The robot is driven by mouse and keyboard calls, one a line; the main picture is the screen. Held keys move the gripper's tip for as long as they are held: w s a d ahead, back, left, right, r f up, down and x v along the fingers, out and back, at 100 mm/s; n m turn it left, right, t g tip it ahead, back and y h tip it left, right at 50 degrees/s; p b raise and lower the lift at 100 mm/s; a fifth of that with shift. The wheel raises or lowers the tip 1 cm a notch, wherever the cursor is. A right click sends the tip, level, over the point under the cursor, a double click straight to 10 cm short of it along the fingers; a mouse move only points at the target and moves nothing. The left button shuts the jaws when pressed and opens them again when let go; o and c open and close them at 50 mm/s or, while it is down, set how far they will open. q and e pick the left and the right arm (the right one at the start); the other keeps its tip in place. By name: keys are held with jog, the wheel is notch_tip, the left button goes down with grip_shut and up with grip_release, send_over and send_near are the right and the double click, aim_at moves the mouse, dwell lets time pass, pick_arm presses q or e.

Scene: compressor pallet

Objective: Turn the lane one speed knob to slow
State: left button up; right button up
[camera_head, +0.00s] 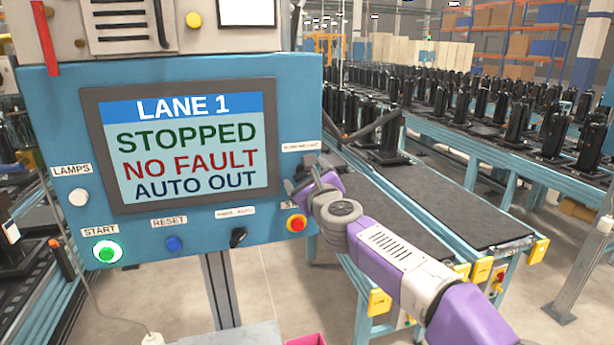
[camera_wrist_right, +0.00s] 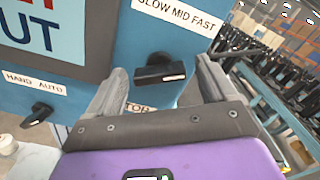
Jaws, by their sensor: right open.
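The lane one speed knob (camera_wrist_right: 160,70) is black and sits on the blue panel under a label (camera_wrist_right: 177,14) reading SLOW MID FAST. A white mark shows on its lower right edge; I cannot tell which setting it points to. My right gripper (camera_wrist_right: 160,66) is open, with one finger on each side of the knob in the wrist view. I cannot tell whether either finger touches it. In the head view my right gripper (camera_head: 304,186) is at the panel's right edge and hides the knob. My left gripper is not in view.
The screen (camera_head: 188,150) reads LANE 1, STOPPED, NO FAULT, AUTO OUT. Below it are a green start button (camera_head: 107,252), a blue reset button (camera_head: 174,244), a black hand/auto switch (camera_head: 238,237) and a red stop button (camera_head: 296,223) close under my gripper. Conveyor lanes (camera_head: 440,196) lie to the right.

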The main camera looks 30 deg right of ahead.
jog(key=c, duration=1.1)
jog(key=shift+o, duration=0.2)
jog(key=shift+n, duration=0.4)
jog(key=n+p, duration=0.1)
jog(key=n, duration=0.4)
jog(key=shift+n+p, duration=0.3)
jog(key=shift+p, duration=0.1)
jog(key=n+p, duration=0.1)
jog(key=n, duration=0.4)
jog(key=shift+r+n+p, duration=0.1)
jog(key=shift+n+p, duration=0.2)
jog(key=shift+p, duration=0.1)
jog(key=n+p, duration=0.2)
jog(key=n, duration=0.4)
jog(key=n+p, duration=0.2)
jog(key=n, duration=0.4)
jog(key=shift+p, duration=0.35)
